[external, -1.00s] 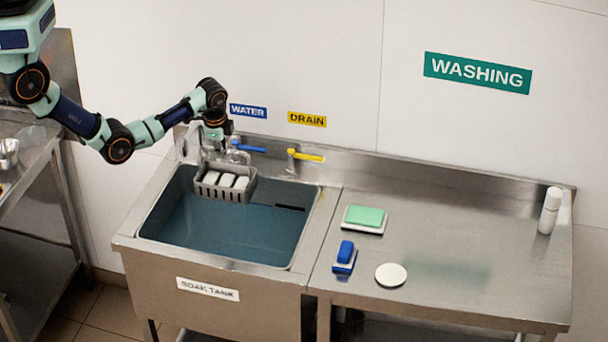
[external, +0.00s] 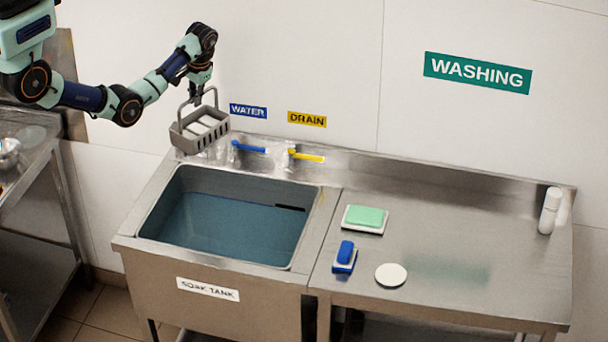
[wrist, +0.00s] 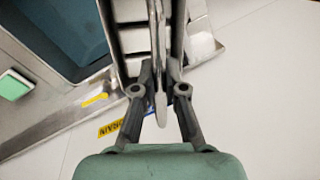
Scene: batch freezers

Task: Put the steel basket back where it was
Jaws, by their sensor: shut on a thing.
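The steel basket (external: 202,134) is a grey slotted box with a tall loop handle and pale blocks inside. It hangs in the air above the back left corner of the soak tank (external: 212,269), near the wall. My gripper (external: 201,92) is shut on the top of the basket's handle. In the wrist view my gripper (wrist: 160,92) has its fingers on the handle bar, with the pale blocks and part of the basket (wrist: 118,42) beyond. The basket's underside is hidden.
The tank holds dark blue water. A blue water lever (external: 250,147) and a yellow drain lever (external: 308,156) stick out behind it. The counter to the right carries a green sponge (external: 365,215), a blue brush (external: 345,254), a white disc (external: 391,274) and a white bottle (external: 549,210).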

